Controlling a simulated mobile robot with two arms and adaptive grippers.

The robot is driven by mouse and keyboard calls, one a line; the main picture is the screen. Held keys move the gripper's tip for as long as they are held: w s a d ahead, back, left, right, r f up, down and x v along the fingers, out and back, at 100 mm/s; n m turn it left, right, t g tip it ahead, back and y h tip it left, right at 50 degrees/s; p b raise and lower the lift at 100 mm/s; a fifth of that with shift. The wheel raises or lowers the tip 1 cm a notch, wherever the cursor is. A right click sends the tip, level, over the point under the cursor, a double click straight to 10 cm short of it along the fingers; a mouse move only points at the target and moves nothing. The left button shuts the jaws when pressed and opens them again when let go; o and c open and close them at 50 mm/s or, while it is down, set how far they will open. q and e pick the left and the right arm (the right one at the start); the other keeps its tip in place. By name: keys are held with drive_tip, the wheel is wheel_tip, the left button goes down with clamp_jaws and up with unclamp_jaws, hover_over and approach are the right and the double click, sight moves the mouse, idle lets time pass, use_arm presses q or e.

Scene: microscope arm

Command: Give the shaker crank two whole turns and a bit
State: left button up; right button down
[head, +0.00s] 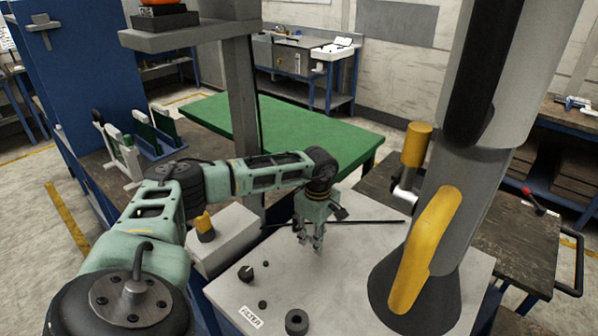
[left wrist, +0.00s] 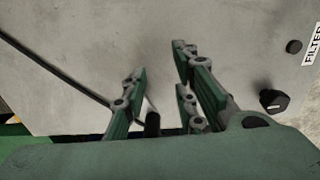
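My left gripper (head: 310,245) hangs fingers-down over the pale grey bench top (head: 362,300) in the head view. Its fingers are apart with nothing clearly between the tips; it also shows in the left wrist view (left wrist: 160,62). A short black cylinder on a pale stem (left wrist: 152,123) shows between the finger bases there; I cannot tell if it is the crank's handle. A white box with a yellow-topped knob (head: 205,228) stands left of the gripper. I cannot tell for certain which part is the shaker crank. My right gripper is not in view.
A thick grey column with a yellow grip (head: 425,250) rises at the right, near another yellow handle (head: 416,145). A thin black rod (head: 375,221) lies behind the gripper. Black knobs (head: 245,273), a dark ring (head: 296,322) and a FILTER label (head: 250,316) are in front.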

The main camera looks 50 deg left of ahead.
use_arm(q)
drive_tip(key=shift+o, duration=0.9)
wheel_tip(320, 180, up, 8)
drive_tip(key=p, duration=0.3)
